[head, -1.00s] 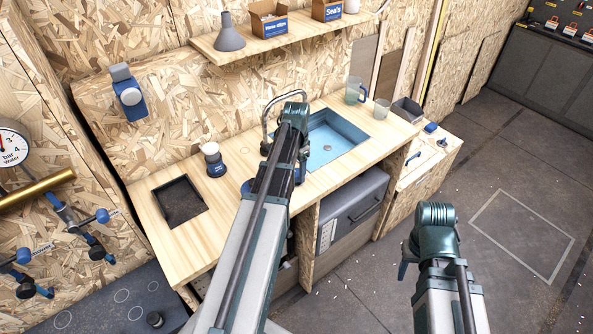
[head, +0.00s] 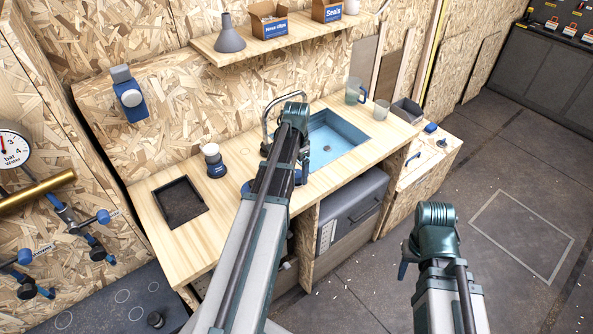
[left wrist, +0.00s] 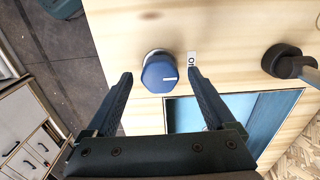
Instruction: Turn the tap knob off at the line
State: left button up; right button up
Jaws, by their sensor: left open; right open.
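The tap knob (left wrist: 159,76) is a blue, faceted knob with a short white mark on its top, in the left wrist view. The mark points toward the right of that picture. My left gripper (left wrist: 160,74) is open, with one finger on each side of the knob and visible gaps between. In the head view my left arm hides the knob. My right gripper (head: 404,269) is mostly hidden behind its own arm, over the floor, away from the worktop.
The blue sink (head: 335,141) is set in the wooden worktop (head: 235,210). The tap's dark base (left wrist: 283,61) stands right of the knob in the wrist view. A white-topped blue container (head: 214,160) and two cups (head: 355,91) stand on the worktop.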

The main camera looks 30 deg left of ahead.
aim_at(298, 174)
pick_arm(q)
notch_tip(298, 174, up, 13)
jog(key=p, duration=1.3)
jog(key=shift+r, duration=0.2)
jog(key=s+d+f+b, duration=0.3)
jog(key=s+d, duration=0.2)
jog(key=d, duration=0.5)
jog(key=s+d+f+b, duration=0.3)
jog(key=s+d, duration=0.3)
jog(key=d, duration=0.4)
jog(key=s+d+f+y+b, duration=0.1)
jog(key=s+d+f+b, duration=0.2)
jog(key=d, duration=0.7)
jog(key=shift+s+d+n, duration=0.2)
jog(key=shift+s+n, duration=0.1)
jog(key=shift+s, duration=0.95)
jog(key=shift+f, duration=0.1)
